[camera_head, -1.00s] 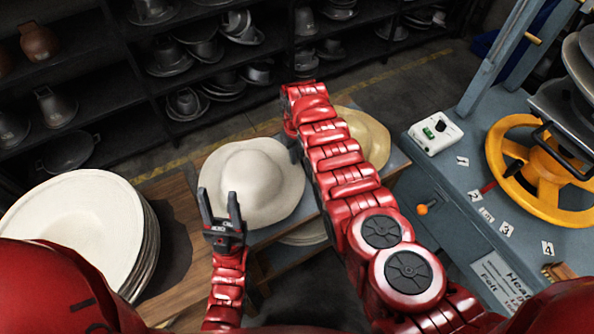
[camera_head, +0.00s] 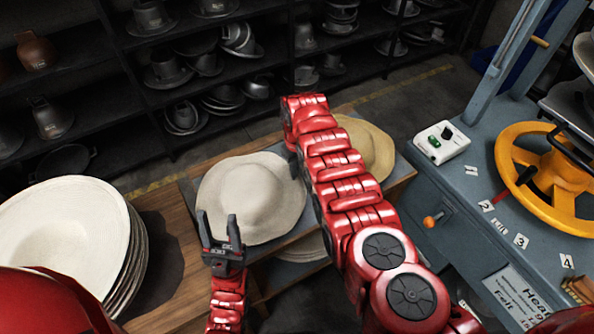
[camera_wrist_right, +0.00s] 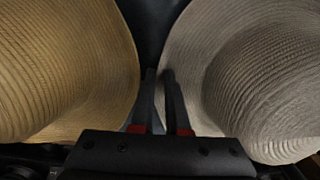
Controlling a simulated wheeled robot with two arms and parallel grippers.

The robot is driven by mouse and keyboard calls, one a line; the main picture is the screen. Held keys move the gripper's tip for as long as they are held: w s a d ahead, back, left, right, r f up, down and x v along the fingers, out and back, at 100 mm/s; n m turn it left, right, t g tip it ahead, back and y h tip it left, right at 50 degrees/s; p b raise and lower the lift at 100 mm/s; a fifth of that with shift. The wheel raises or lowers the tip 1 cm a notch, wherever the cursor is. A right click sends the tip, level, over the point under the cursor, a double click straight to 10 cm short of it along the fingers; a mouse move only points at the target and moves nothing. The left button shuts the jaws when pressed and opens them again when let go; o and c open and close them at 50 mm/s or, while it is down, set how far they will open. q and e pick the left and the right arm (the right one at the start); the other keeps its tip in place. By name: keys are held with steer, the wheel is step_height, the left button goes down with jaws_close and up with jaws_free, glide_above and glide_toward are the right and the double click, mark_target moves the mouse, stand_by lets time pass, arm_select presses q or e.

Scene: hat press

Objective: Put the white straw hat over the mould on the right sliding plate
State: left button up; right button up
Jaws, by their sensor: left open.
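The white straw hat (camera_head: 250,192) lies crown up on a grey surface in the middle of the head view, and it also fills the right of the right wrist view (camera_wrist_right: 275,85). My left gripper (camera_head: 219,217) is open and empty at the hat's near left side. My right gripper is hidden behind its own arm in the head view. In the right wrist view my right gripper (camera_wrist_right: 161,75) has its fingers close together at the white hat's brim edge; whether they pinch the brim is unclear. The mould and right sliding plate cannot be made out.
A yellow straw hat (camera_head: 367,148) lies just right of the white hat, partly behind my right arm. A stack of pale hats (camera_head: 62,235) stands at left. The blue machine (camera_head: 455,195) with a yellow wheel (camera_head: 548,178) stands at right. Dark shelves fill the back.

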steer(key=shift+o, duration=0.7)
steer(key=shift+r, duration=0.1)
